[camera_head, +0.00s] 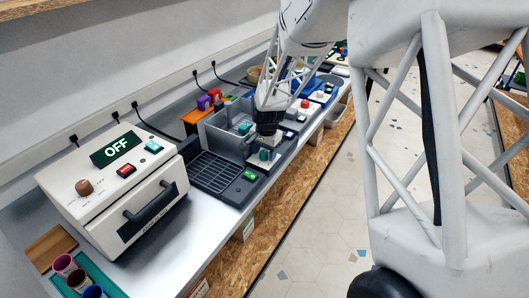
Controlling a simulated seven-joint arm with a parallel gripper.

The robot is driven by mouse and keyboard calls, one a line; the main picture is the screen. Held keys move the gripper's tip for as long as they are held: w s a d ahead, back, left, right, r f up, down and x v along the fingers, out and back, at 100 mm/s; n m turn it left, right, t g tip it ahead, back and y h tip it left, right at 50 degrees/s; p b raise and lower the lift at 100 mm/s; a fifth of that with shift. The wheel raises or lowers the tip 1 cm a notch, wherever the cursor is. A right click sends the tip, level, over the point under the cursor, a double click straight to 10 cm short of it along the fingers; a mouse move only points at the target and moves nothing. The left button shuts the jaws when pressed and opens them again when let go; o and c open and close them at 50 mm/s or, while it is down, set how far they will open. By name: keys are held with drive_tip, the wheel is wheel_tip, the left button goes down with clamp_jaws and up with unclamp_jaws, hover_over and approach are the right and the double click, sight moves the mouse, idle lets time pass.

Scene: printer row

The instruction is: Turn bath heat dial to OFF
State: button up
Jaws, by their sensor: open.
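My gripper (267,134) points down over the front of the grey bath station (222,138). Its black body hides part of the panel below, and the finger gap is too small to see clearly. A small teal dial-like knob (264,155) on a pale plate shows just below the fingers. I cannot tell whether they touch it or where it points. A small green lit display (249,175) sits in front of the station; its text is too small to read.
A white machine (115,190) with a brown knob, a black handle and an OFF display stands at left. A black rack (211,172) lies between it and the bath. Cups (65,265) stand at bottom left. More devices with a red button (305,104) stand beyond. My arm fills the right.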

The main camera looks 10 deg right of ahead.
drive_tip(key=shift+f, duration=0.15)
drive_tip(key=c, duration=0.9)
drive_tip(key=shift+c, duration=0.2)
drive_tip(key=shift+n, duration=1)
drive_tip(key=o, duration=0.9)
drive_tip(key=shift+o, duration=0.2)
